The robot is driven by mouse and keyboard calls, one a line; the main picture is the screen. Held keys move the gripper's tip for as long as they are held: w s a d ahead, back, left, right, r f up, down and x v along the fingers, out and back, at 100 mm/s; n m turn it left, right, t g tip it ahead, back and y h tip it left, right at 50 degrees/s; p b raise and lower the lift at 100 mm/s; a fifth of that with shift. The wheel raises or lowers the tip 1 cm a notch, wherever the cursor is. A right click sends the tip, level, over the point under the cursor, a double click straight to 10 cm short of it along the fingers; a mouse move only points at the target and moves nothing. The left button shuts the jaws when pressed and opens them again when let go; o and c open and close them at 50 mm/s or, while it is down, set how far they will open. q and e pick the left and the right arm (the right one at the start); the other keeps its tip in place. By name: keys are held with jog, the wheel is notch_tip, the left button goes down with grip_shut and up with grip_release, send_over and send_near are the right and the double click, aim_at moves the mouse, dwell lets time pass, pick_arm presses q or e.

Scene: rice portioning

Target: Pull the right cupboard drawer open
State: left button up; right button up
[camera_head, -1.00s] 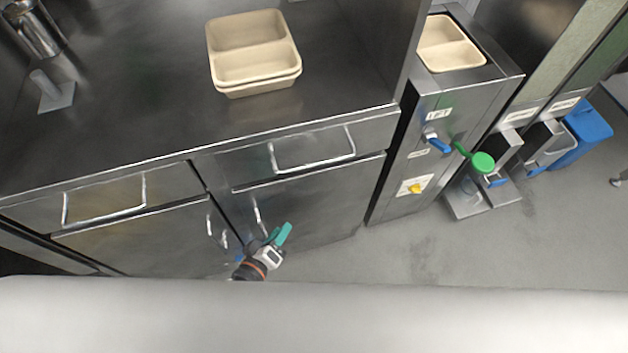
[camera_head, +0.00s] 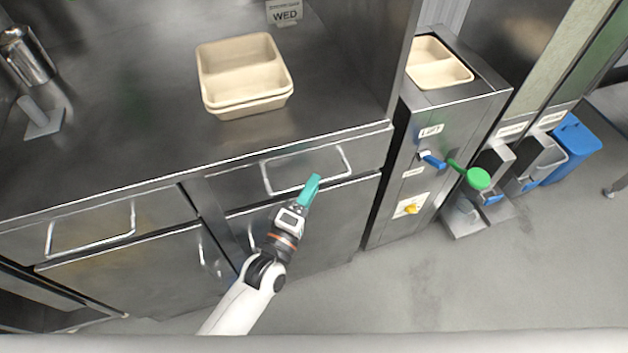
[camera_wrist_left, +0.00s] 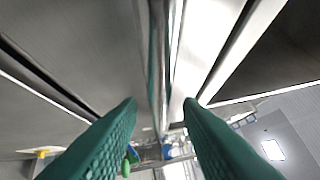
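The right cupboard drawer (camera_head: 232,193) sits under the counter edge, its front flush with the cabinet. It has a wire-like bar handle (camera_head: 342,158). My left gripper (camera_head: 312,185) is at the middle of the handle's lower bar, with its teal fingers overlapping the bar in the head view. In the left wrist view, the two teal fingers (camera_wrist_left: 158,112) are spread apart. A metal bar, likely the handle, runs between them; I cannot tell whether a finger touches it. My right gripper is not in view.
The left drawer handle (camera_head: 92,244) and cupboard doors lie beside and below. Stacked beige trays (camera_head: 247,108) stand on the counter. A lift unit (camera_head: 425,130) with blue, green and yellow controls stands right of the cupboard. Grey floor (camera_head: 410,290) is free in front.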

pick_arm(q)
jog(key=shift+x, duration=0.95)
grip_shut()
jog(key=shift+f, duration=0.1)
